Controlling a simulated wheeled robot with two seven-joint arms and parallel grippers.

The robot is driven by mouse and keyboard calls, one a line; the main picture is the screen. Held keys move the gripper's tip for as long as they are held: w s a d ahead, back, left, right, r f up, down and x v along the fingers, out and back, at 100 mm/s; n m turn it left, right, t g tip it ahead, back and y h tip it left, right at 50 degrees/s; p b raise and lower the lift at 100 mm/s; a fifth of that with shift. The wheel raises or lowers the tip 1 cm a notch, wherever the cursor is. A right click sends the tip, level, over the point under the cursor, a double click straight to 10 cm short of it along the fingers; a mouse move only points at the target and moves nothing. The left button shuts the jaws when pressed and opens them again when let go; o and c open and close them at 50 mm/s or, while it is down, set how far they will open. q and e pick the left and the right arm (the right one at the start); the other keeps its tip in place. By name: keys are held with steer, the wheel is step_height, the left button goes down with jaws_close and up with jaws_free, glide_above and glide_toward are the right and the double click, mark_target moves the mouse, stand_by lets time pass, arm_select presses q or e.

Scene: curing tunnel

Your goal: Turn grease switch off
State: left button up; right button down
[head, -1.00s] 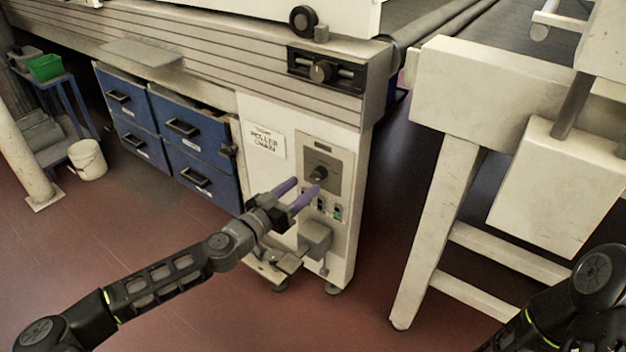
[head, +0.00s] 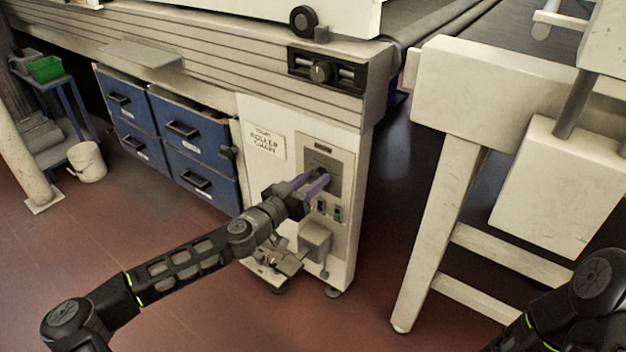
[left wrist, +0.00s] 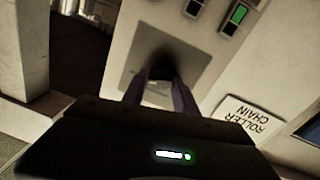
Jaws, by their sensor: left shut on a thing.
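The grease switch is a dark rotary knob (left wrist: 161,72) on a grey plate (head: 322,160) of the white cabinet. My left gripper (head: 316,180) has its purple fingers at the knob and is shut on it. In the left wrist view my fingers (left wrist: 160,95) reach to either side of the dark knob. In the head view the fingers hide the knob, so its pointer cannot be read. My right arm shows only in part at the lower right of the head view, and its gripper is out of view.
Small rocker switches (head: 329,211), one lit green, sit just below the plate. A grey box (head: 315,238) juts out lower on the cabinet. Blue drawers (head: 190,150) stand to the left. A white-legged frame (head: 437,220) stands to the right across a floor gap.

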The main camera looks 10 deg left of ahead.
arm_select(q)
jaws_close()
